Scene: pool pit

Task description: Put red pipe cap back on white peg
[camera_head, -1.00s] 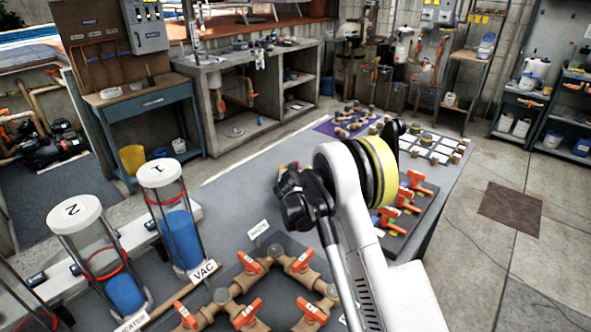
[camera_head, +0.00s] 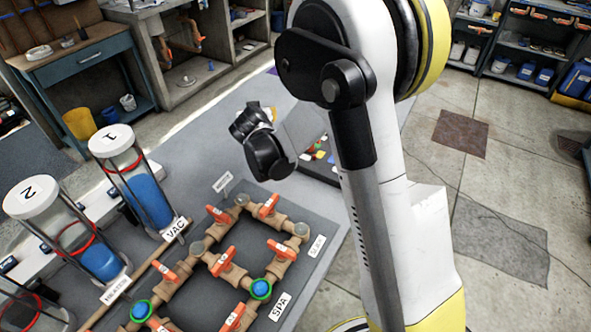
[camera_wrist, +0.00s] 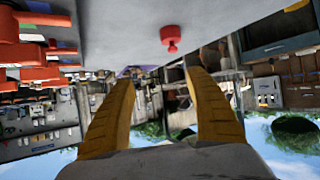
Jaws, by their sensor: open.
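In the wrist view, which appears upside down, a small red piece with a knob (camera_wrist: 171,38), likely the red pipe cap, is on the grey tabletop. My gripper (camera_wrist: 160,80) has two yellow fingers spread apart with nothing between them. The red piece is beyond the fingertips, a little towards the right finger, and apart from them. In the head view my dark wrist hangs over the table and the fingers cannot be made out clearly. I cannot pick out the white peg in either view.
A brown pipe assembly with orange valve handles (camera_head: 222,260) lies on the grey table (camera_head: 190,140). Clear cylinders numbered 1 (camera_head: 145,195) and 2 (camera_head: 100,258) stand at its left. A dark tray with small coloured pieces (camera_head: 318,152) is partly behind my arm.

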